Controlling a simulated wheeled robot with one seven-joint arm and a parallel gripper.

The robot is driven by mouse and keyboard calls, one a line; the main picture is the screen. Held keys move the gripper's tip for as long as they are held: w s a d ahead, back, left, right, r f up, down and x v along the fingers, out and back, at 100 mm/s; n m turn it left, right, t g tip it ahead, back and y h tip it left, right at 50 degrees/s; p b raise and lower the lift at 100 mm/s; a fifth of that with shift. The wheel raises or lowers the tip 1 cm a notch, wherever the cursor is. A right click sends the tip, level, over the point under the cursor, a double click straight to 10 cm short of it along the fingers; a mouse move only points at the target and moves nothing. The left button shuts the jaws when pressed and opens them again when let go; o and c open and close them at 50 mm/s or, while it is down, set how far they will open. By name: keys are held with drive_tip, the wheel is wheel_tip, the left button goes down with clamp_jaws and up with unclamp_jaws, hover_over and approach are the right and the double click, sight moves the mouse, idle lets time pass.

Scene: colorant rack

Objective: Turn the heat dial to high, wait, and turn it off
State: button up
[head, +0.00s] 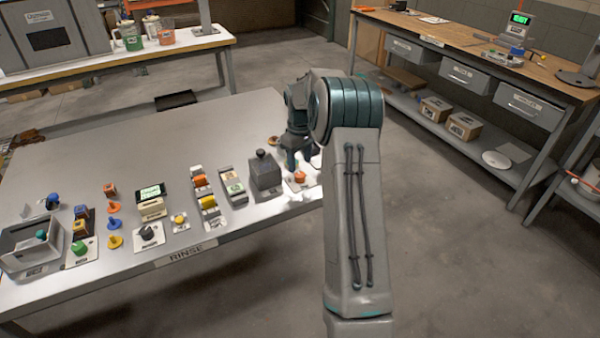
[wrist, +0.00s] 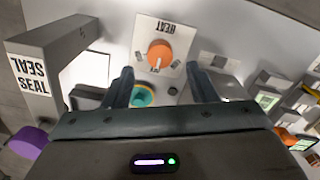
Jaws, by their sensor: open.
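The heat dial (wrist: 160,54) is an orange round knob on a white plate (wrist: 148,28) lettered HEAT, which reads upside down in the wrist view. A small pale mark shows at the knob's lower edge, but I cannot make out the setting. In the head view the orange dial (head: 300,177) sits near the table's right end, just below my gripper (head: 298,158). In the wrist view my gripper (wrist: 162,84) is open and empty. Its two fingers are spread wide, with the dial beyond and between them, apart from both.
A grey frame marked SEAL (wrist: 32,75) stands left of the dial in the wrist view, with a purple knob (wrist: 28,141) below. A teal ring (wrist: 144,96) lies near the left finger. In the head view a dark grey box (head: 265,172) stands close left of the dial.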

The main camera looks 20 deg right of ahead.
sight(300, 174)
drive_tip(key=shift+f, duration=2.6)
drive_tip(key=c, duration=1)
